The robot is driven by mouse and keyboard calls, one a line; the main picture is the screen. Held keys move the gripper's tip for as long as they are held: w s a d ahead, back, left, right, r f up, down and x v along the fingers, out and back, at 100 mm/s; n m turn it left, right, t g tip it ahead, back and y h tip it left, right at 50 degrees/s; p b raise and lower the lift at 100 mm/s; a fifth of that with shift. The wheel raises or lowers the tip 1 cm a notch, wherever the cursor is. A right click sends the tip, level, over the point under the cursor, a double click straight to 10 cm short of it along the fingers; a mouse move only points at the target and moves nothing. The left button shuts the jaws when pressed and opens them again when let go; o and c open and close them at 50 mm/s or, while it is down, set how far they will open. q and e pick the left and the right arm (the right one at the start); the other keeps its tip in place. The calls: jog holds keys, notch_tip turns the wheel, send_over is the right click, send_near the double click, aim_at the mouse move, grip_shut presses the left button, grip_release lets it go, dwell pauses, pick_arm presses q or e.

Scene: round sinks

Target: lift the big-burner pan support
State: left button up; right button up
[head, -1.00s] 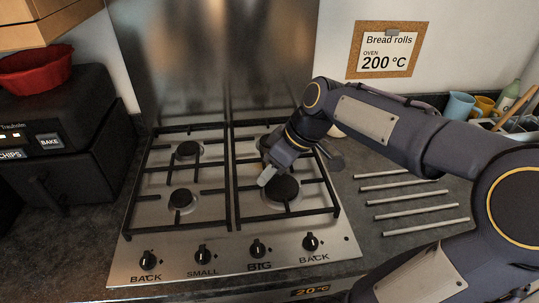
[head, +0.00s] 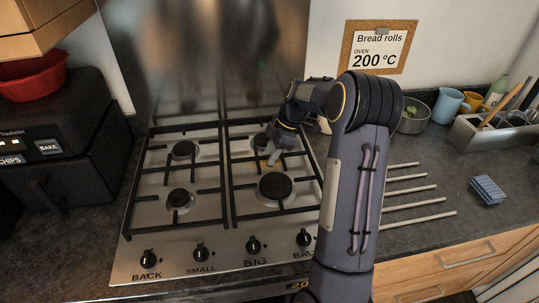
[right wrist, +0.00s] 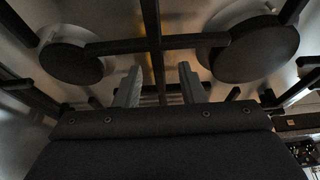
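The big-burner pan support (head: 238,216) is the black grate on the right half of the steel hob. It lies flat over the big burner (head: 275,186) and one behind it. My right gripper (head: 274,156) is low over this support, between its two burners. In the right wrist view the two fingers (right wrist: 160,88) stand apart, with a dark bar of a support (right wrist: 154,35) showing in the gap between them. I cannot tell whether they touch it. My arm hides part of the support's right side. My left gripper is not in view.
The second pan support (head: 225,197) lies on the hob's left half. Knobs (head: 253,246) line the front edge. A steel splashback (head: 205,60) rises behind.

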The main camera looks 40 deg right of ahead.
jog(key=shift+x, duration=0.9)
jog(key=shift+c, duration=0.3)
grip_shut()
jog(key=shift+w+r, duration=0.1)
jog(key=shift+r, duration=0.05)
